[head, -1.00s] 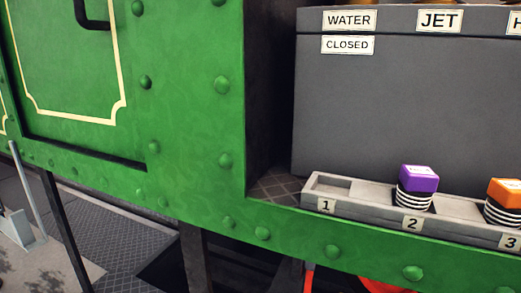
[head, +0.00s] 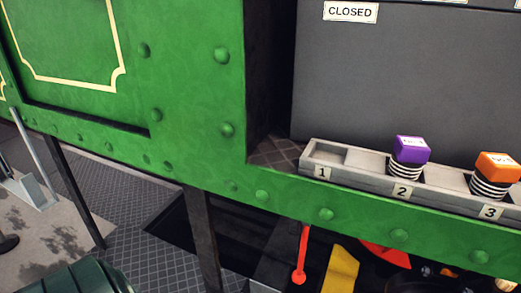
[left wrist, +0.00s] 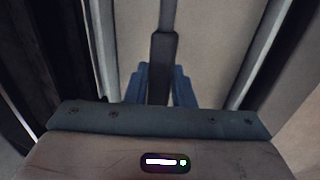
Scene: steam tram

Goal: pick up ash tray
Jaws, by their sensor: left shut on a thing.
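In the left wrist view, my left gripper (left wrist: 158,84) shows blue fingers closed around a dark grey bar (left wrist: 166,48). The bar runs away from the fingers toward the top of the picture, thinner at its far end. I cannot tell whether it belongs to the ash tray. I cannot make out an ash tray in either view. My right gripper is in neither view.
The green riveted tram wall (head: 185,75) fills the head view's upper left. A grey numbered tray (head: 437,176) holds a purple-topped piece (head: 411,150) and an orange-topped piece (head: 497,166). Below hang a red lever (head: 303,255) and a yellow part (head: 341,270).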

